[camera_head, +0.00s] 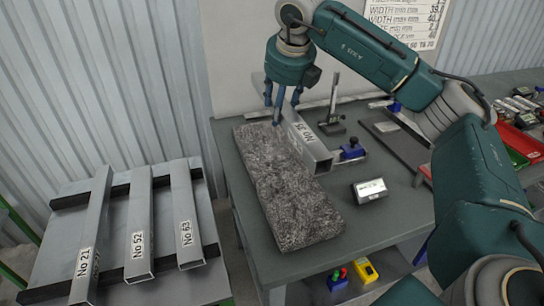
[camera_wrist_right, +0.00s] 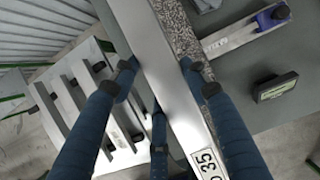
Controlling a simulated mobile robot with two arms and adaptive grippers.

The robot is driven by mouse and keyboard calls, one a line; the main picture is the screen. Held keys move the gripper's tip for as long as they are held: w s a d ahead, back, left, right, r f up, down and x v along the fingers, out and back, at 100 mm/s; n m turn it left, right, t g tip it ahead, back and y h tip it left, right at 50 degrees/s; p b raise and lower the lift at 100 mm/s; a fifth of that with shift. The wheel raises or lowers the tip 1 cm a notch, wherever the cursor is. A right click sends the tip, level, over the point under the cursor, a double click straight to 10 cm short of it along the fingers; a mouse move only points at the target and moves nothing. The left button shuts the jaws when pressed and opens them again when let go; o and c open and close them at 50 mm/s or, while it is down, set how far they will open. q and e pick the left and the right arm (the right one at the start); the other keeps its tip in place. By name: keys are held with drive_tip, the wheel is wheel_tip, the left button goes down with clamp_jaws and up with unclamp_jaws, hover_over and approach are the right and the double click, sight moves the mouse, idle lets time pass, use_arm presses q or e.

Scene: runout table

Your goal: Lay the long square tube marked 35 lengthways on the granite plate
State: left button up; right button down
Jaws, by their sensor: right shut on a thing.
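The long square tube marked No 35 (camera_head: 312,148) is grey metal, with its open end towards me. My right gripper (camera_head: 277,108) comes from above and is shut on the tube near its far part. In the right wrist view the fingers (camera_wrist_right: 160,75) lie on both sides of the tube (camera_wrist_right: 160,60), and its 35 label shows at the bottom. The mottled granite plate (camera_head: 290,200) lies on the table. The tube runs along the plate's right edge in the head view; I cannot tell whether it touches. My left gripper is not in view.
A stand with tubes No 21 (camera_head: 95,230), No 52 (camera_head: 138,235) and No 63 (camera_head: 183,215) is at left. On the table (camera_head: 385,215) are a small display box (camera_head: 370,190), a blue-ended gauge (camera_head: 352,150) and an upright stand (camera_head: 332,115), close to the tube's right.

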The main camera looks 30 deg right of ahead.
wheel_tip(320, 180, down, 2)
drive_tip(key=shift+s+f, duration=0.15)
drive_tip(key=shift+f, duration=0.05)
drive_tip(key=f, duration=0.3)
drive_tip(key=f+p, duration=0.1)
drive_tip(key=f, duration=0.2)
drive_tip(key=w+f+p, duration=0.1)
drive_tip(key=f, duration=0.2)
drive_tip(key=shift+a+f, duration=0.1)
drive_tip(key=shift+a, duration=0.05)
wheel_tip(320, 180, down, 4)
drive_tip(key=shift+r+p, duration=0.1)
drive_tip(key=shift+p, duration=0.5)
drive_tip(key=shift+f, duration=0.3)
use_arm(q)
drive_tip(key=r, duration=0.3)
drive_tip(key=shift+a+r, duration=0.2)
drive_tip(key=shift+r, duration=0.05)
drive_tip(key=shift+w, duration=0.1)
